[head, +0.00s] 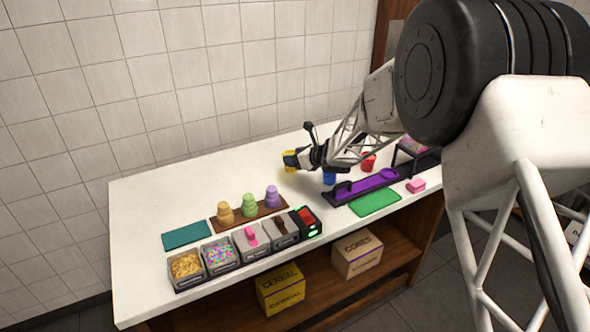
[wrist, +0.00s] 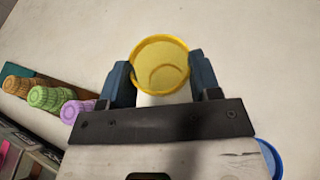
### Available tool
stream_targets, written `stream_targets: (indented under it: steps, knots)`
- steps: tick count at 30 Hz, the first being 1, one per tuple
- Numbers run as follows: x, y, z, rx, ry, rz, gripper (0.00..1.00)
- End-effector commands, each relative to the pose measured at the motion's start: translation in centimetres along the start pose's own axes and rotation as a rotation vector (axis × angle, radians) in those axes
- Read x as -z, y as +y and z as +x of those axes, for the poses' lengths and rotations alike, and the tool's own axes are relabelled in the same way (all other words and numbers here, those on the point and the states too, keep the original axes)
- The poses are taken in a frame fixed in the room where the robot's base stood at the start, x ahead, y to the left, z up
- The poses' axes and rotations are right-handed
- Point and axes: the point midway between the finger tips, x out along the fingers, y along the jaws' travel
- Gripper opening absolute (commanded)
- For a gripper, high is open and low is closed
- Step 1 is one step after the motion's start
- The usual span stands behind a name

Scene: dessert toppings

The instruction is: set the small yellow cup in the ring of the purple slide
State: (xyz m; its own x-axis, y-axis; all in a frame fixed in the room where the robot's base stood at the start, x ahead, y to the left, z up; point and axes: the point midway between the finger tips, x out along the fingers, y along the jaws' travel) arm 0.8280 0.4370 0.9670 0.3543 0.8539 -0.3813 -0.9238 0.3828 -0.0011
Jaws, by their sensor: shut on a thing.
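The small yellow cup (wrist: 161,66) is between the two blue fingers of my gripper (wrist: 160,82) in the wrist view, its open mouth toward the camera and empty inside. My gripper is shut on it. In the head view the yellow cup (head: 292,160) shows partly behind my gripper (head: 296,161), over the back part of the counter; I cannot tell whether it touches the surface. The purple slide (head: 365,184) lies on the counter to the right of and nearer than the cup. Its round ring (head: 388,175) is at its right end, partly close to the arm.
A blue cup (head: 329,176) and a red cup (head: 368,162) stand behind the slide. Cones on a brown board (head: 233,219) and topping bins (head: 221,252) are at left. The counter's back left is clear.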

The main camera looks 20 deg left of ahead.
Motion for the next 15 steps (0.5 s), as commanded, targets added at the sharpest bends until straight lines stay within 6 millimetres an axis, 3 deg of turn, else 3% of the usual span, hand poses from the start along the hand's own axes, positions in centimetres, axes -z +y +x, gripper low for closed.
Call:
stream_targets:
  steps: [15]
  knots:
    - [4.4, 0.0, 1.8, 0.0, 0.001, 0.001, 0.35]
